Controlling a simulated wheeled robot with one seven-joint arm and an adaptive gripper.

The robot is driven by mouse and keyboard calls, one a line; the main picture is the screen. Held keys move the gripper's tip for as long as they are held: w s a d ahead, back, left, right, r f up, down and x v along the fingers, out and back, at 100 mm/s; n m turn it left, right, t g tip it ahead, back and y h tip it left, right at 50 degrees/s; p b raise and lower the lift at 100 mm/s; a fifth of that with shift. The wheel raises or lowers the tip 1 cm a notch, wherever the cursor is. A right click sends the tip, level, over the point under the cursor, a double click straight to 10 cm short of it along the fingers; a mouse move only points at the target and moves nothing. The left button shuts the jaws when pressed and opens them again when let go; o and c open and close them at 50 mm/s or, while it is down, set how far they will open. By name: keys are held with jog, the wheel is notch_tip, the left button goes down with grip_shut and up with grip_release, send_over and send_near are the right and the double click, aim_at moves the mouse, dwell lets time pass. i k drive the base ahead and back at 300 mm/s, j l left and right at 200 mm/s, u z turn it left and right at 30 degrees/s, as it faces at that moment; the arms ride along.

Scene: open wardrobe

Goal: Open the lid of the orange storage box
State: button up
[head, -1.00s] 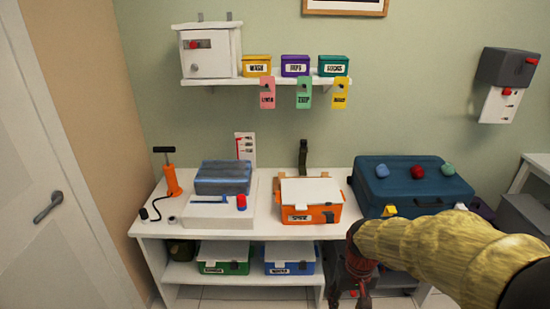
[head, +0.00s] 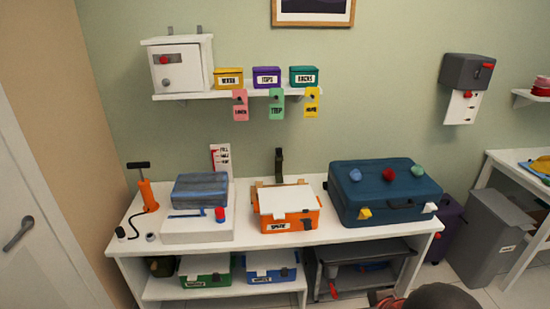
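The orange storage box (head: 310,219) stands on the white bench top near the middle of the head view. Its front has a white label and a dark latch. Its white lid (head: 285,199) lies across the top and looks shut, though a thin gap cannot be ruled out. Brown parts show behind the lid at its back left. My gripper's fingers are not visible. Only a dark rounded part of my arm and a small reddish part show at the bottom right edge, below and to the right of the box.
A blue suitcase (head: 385,199) with coloured knobs stands right of the box. A white case (head: 198,229) with a grey-blue bundle (head: 200,189) is to its left, and an orange pump (head: 147,193) beyond. Green (head: 205,272) and blue (head: 272,268) boxes sit below. Bench space before the box is narrow.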

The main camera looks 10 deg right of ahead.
aim_at(276, 202)
jog(key=i+j+u, duration=0.1)
jog(key=u, duration=0.25)
jog(key=i+u, duration=0.55)
jog(key=u, duration=0.15)
